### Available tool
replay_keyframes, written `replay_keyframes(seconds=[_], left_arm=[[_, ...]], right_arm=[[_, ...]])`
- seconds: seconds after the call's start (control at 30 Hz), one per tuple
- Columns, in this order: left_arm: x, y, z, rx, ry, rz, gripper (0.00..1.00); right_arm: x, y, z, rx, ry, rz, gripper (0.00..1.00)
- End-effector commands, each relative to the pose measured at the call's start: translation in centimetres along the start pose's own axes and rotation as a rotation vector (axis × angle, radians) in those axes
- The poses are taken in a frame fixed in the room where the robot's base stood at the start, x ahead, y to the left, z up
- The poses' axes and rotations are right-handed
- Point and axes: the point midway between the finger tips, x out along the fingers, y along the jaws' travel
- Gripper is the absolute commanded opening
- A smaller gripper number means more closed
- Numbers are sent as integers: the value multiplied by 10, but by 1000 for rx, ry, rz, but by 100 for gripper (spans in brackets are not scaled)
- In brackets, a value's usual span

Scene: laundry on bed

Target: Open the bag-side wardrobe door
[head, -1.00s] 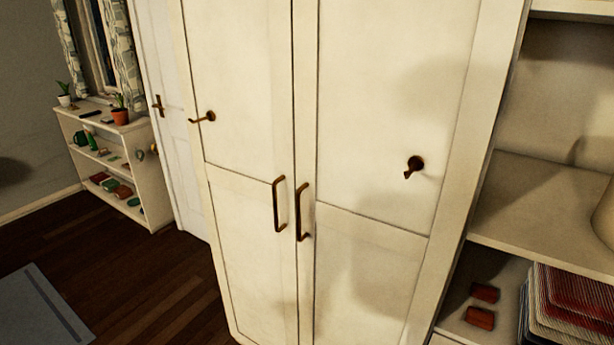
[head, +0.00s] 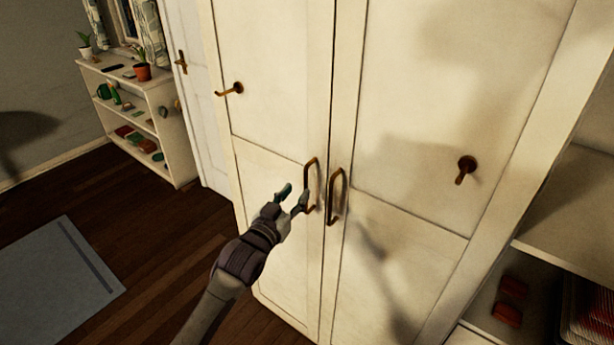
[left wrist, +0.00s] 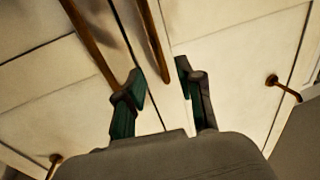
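The cream wardrobe (head: 275,80) has two doors, each with a bronze bar handle by the middle seam. Both doors look shut. The left door's handle (head: 308,188) is just right of my left gripper (head: 295,194), which is open and empty; one fingertip overlaps this handle in the head view. The right door's handle (head: 336,197) is slightly farther right. In the left wrist view, one bar (left wrist: 150,40) runs down toward the gap between the open fingers (left wrist: 160,90); another bar (left wrist: 88,40) lies outside the left finger. Contact is unclear. No bag shows. My right gripper is out of view.
Bronze hooks stick out from the left door (head: 232,89) and the right door (head: 466,168). Open shelves (head: 565,205) stand right of the wardrobe. A low shelf unit (head: 170,110) with plants stands at the back left. The wooden floor (head: 150,230) is clear beside a grey rug (head: 50,270).

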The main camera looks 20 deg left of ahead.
Motion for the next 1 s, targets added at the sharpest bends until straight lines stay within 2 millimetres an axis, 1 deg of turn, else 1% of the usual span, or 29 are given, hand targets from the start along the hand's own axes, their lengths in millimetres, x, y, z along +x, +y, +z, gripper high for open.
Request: replay_keyframes(seconds=[0.03,0.1,0.2,0.3,0.5,0.77,0.9,1.0], left_arm=[[12,0,-4,0,1,0,37],[26,0,-3,1,0,0,37],[43,0,-2,0,0,0,37],[54,0,-1,0,0,0,37],[65,0,0,1,-1,1,37],[65,0,1,1,-1,0,37],[65,0,1,1,-1,0,14],[65,0,1,1,-1,0,0]], right_arm=[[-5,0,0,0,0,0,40],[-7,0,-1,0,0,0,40],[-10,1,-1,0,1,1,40],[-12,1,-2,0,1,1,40],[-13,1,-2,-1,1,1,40],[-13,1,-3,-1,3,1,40],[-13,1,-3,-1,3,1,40],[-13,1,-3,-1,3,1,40]])
